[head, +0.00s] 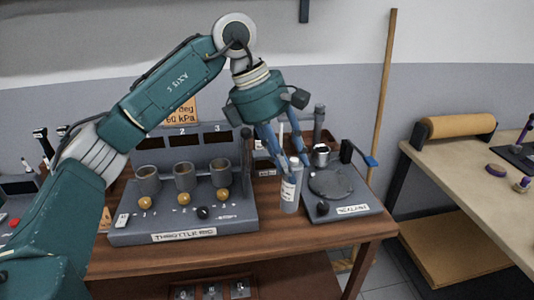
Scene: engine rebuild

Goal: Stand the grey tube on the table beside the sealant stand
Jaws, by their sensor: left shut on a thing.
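The grey tube (289,195), with a pale label, is upright in the gap between the throttle rig and the sealant stand. My left gripper (287,160) comes down from above, shut on its upper part. The tube's lower end is close to the wooden table (285,233); I cannot tell whether it touches. The sealant stand (353,209) is just right of the tube, with a dark round plate and a label on its front. My right gripper is not in view.
The throttle rig (185,237) with several cups and yellow knobs stands left of the tube. A second bench (460,185) with a tan roll (458,127) is at right.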

